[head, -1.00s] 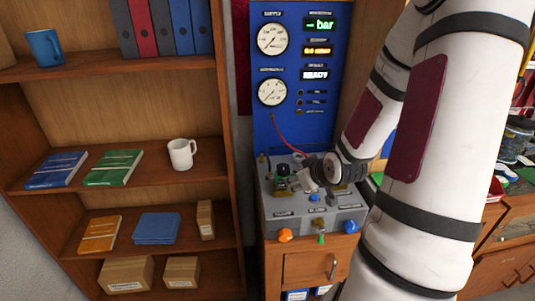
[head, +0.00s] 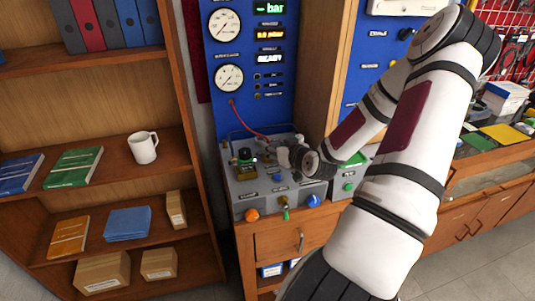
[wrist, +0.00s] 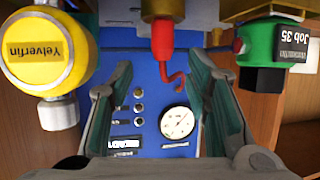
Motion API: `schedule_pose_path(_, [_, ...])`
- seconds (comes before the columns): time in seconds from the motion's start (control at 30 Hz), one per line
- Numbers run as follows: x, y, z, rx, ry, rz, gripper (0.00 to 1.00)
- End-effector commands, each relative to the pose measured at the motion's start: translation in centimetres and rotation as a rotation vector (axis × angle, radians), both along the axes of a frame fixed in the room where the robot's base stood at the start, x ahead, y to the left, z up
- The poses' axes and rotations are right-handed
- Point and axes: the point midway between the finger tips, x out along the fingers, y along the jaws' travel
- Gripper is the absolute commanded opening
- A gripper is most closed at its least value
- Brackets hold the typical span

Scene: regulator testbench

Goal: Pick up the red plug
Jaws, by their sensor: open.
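The red plug (wrist: 163,42) shows in the wrist view, joined to a brass fitting (wrist: 162,8) at the top, with a thin red hose curling from its end. My gripper (wrist: 157,68) is open and empty. Its two fingers stand to the left and right of the plug and hose, with gaps on both sides and no visible contact. In the head view my gripper (head: 290,156) is over the grey bench unit (head: 258,190). The plug cannot be made out there, but the red hose (head: 246,122) runs down the blue panel towards the unit.
In the wrist view a yellow cylinder (wrist: 45,52) is at the left, and a green part (wrist: 257,42) with a black block is at the right. Behind is the blue gauge panel (head: 243,100). A wooden shelf (head: 110,180) stands left of the bench.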

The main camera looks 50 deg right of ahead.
Motion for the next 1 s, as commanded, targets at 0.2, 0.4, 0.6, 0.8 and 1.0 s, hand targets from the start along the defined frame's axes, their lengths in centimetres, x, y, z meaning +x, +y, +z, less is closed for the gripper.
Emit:
schedule_pose_path(0.2, [1.2,-0.4,-0.7,0.002,0.0,-0.001,0.44])
schedule_pose_path(0.4, [3.6,-1.0,-2.0,0.002,-0.001,0.0,0.44])
schedule_pose_path(0.6, [4.9,-1.5,-2.6,0.002,0.001,-0.002,0.44])
schedule_pose_path(0.8, [4.9,-1.5,-2.6,0.001,0.002,-0.001,0.44])
schedule_pose_path(1.0, [4.9,-1.5,-2.6,0.001,0.002,-0.001,0.01])
